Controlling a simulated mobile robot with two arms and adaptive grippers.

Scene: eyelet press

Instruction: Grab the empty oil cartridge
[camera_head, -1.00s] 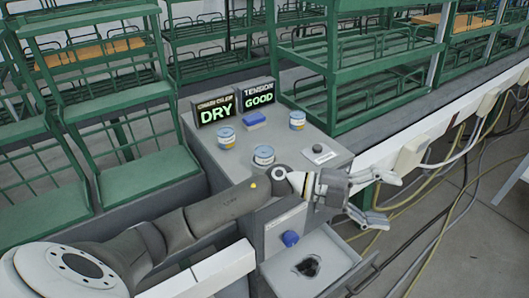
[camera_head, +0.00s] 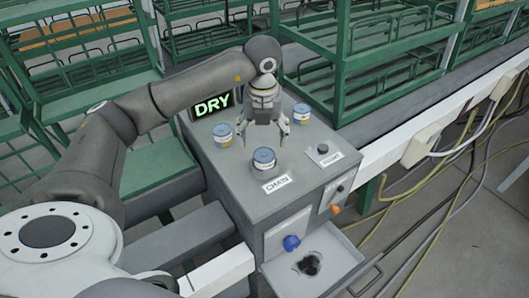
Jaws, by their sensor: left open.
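My left gripper (camera_head: 263,134) hangs over the top of the grey console (camera_head: 235,185), open with its fingers pointing down. No object shows between its fingers. Three blue-and-white cans stand upright on the console: one at the left (camera_head: 222,134), one at the near middle (camera_head: 264,157) and one at the right (camera_head: 301,113). The gripper is above and behind the near can, beside the other two in the picture. A blue knob-like part (camera_head: 291,242) sticks out of the console front. I cannot tell which thing is the empty oil cartridge. My right gripper is not in view.
A "DRY" display (camera_head: 213,105) stands at the console's back; my arm hides the display beside it. A "CHAIN" label (camera_head: 276,184) lies before the near can. An open drawer (camera_head: 318,262) with a dark hole juts out below. Green racks (camera_head: 365,60) stand behind.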

